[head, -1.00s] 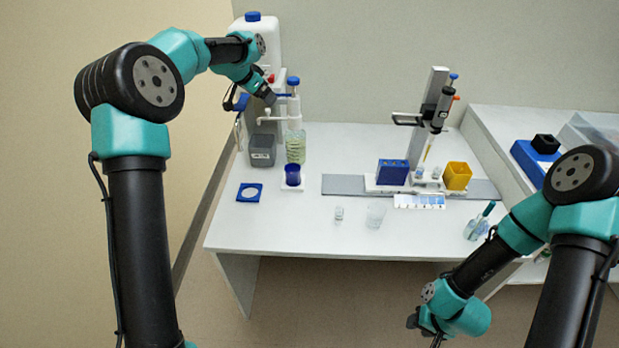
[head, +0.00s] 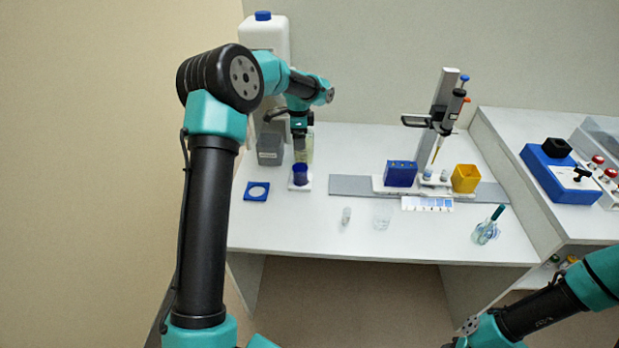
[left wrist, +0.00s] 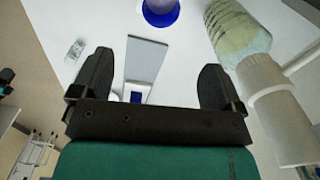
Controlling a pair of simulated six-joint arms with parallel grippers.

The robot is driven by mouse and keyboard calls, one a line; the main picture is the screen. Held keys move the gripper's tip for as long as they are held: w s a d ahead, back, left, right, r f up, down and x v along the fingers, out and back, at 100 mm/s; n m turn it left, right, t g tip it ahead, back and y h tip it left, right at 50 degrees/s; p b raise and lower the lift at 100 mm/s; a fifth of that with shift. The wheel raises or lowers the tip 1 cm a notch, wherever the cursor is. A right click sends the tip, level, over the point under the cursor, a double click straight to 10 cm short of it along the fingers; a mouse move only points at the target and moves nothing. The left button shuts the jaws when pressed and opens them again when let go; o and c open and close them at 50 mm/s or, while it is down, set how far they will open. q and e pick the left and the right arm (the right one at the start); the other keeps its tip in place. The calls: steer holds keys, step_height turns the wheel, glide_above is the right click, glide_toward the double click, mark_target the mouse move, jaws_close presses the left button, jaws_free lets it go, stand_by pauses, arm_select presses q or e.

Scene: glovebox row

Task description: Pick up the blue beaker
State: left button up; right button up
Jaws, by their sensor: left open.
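The blue beaker (head: 300,176) stands upright on a small white pad at the left of the bench. In the left wrist view the beaker (left wrist: 160,12) is cut off by the top edge, beyond the fingertips. My left gripper (head: 299,152) points down just above and behind the beaker in the head view. Its jaws (left wrist: 155,85) are open, with nothing between them. The fingers look apart from the beaker. My right arm is at the bottom right of the head view, with its fingers out of frame.
A bottle of pale green liquid (left wrist: 243,38) stands close beside the left gripper. A clear beaker (head: 382,217) and a small vial (head: 346,216) stand towards the front.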

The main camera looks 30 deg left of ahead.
arm_select(q)
steer(key=shift+a+f, duration=0.1)
glide_above(300, 170)
steer(key=s+d, duration=0.1)
steer(key=s, duration=0.1)
step_height(300, 170, down, 12)
steer(key=shift+d, duration=0.2)
steer(key=shift+s+f, duration=0.1)
steer(key=shift+d+f, duration=0.1)
steer(key=shift+f, duration=2.45)
steer(key=c, duration=1)
steer(key=shift+r, duration=0.2)
